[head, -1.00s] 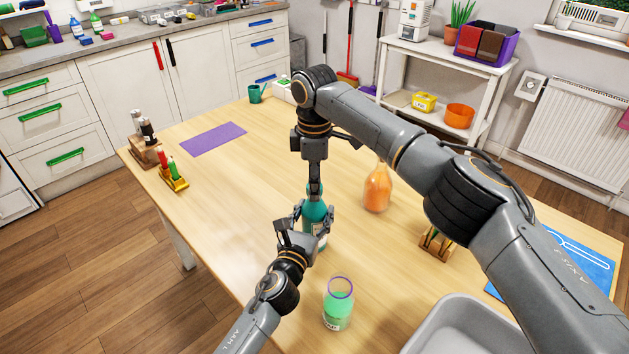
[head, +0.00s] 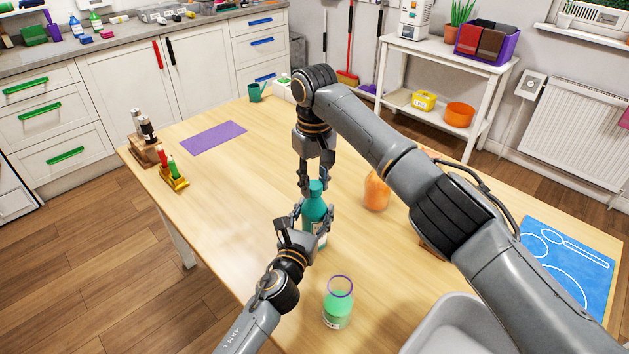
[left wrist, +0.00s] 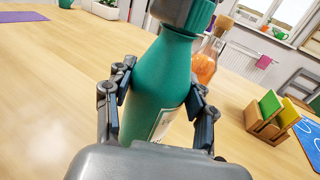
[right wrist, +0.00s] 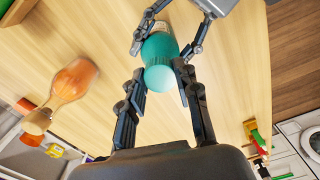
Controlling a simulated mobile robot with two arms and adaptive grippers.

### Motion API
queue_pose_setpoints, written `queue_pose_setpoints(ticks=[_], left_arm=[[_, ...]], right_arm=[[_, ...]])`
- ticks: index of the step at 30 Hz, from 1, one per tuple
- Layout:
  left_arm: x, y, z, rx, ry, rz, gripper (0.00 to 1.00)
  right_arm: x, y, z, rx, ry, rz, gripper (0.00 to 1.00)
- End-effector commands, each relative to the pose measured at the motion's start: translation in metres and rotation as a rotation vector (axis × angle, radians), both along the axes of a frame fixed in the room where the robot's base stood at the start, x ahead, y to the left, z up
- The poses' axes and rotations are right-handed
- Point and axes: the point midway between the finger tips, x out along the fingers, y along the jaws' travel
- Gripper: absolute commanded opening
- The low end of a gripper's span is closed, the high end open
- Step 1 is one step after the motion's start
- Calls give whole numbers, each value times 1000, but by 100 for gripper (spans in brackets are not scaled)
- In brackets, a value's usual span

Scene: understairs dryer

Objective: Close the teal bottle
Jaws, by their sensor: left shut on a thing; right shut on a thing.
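My left gripper (left wrist: 162,85) is shut around the bottle's upper body from the two sides. A label shows low on the bottle in the left wrist view. The teal cap (right wrist: 160,78) is at the top of the bottle. My right gripper (head: 315,182) points straight down from above and is shut on the cap, with one finger on each side. The contact between cap and neck is mostly hidden, so I cannot tell how tightly the cap sits.
An orange bottle (head: 377,191) stands just right of the teal bottle. A grey basin (head: 452,322) is at the front right, and a blue mat (head: 570,262) lies at the right. The table's left middle is clear.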

Motion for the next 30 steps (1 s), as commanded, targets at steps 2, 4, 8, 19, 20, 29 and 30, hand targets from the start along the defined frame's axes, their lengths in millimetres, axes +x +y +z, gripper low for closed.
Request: queue_pose_setpoints(ticks=[2, 4, 8, 19, 20, 29, 30], left_arm=[[0, 0, 0, 1, 0, 0, 0], [0, 0, 0, 1, 0, 0, 0], [0, 0, 0, 0, 0, 0, 0], [0, 0, 0, 0, 0, 0, 0], [0, 0, 0, 0, 0, 0, 0], [0, 0, 0, 0, 1, 0, 0], [0, 0, 0, 0, 1, 0, 0]], right_arm=[[0, 0, 0, 1, -1, 1, 42], [0, 0, 0, 1, -1, 2, 56], [0, 0, 0, 1, -1, 3, 58], [1, 1, 19, 2, -3, 5, 58], [1, 1, 24, 1, -4, 5, 58], [1, 1, 88, 1, -3, 3, 58], [0, 1, 94, 1, -3, 3, 58]])
